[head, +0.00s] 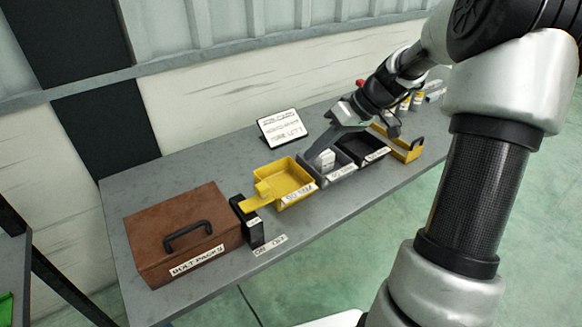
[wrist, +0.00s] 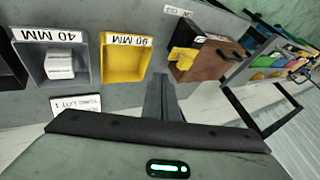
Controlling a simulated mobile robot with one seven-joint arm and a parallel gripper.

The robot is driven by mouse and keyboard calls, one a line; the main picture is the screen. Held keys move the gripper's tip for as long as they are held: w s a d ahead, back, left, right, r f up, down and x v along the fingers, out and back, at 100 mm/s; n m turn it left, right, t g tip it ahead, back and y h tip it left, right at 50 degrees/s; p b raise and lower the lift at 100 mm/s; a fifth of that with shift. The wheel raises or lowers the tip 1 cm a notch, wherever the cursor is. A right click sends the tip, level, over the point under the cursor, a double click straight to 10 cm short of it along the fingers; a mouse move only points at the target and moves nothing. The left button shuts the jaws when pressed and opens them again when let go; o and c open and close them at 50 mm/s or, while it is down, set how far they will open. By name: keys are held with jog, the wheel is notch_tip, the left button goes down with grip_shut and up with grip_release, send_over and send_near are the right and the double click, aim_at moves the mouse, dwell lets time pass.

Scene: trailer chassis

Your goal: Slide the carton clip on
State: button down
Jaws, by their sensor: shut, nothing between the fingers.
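A yellow piece (head: 256,202) reaches over the top of a narrow black box (head: 250,226), which stands against the right side of a brown case. In the wrist view the yellow piece (wrist: 184,60) shows at the black box too. I cannot tell for sure that it is the carton clip, or whether it grips the box. A white carton (head: 325,158) sits in the grey bin (head: 342,174); it also shows in the wrist view (wrist: 60,64). My gripper (head: 309,157) is shut and empty, above the bins near the grey one. Its fingers (wrist: 163,95) show close together in the wrist view.
The brown case (head: 182,228) with a black handle stands at the left of the grey bench. A yellow bin (head: 286,180), a black bin (head: 362,147) and a yellow tray (head: 405,148) stand in the row. A sign (head: 281,128) stands behind. The bench's back left is clear.

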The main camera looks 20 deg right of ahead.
aim_at(265, 187)
jog(key=a+f, duration=0.7)
jog(key=a, duration=0.2)
jog(key=shift+w+f+p, duration=0.3)
jog(key=shift+w+p, duration=0.05)
jog(key=shift+w, duration=0.05)
jog(key=shift+a, duration=0.2)
jog(key=a+b, duration=0.1)
jog(key=s+a+b, duration=0.1)
jog(key=a, duration=0.1)
jog(key=shift+s+a+f, duration=0.1)
jog(key=shift+a+f, duration=0.05)
jog(key=shift+a, duration=0.2)
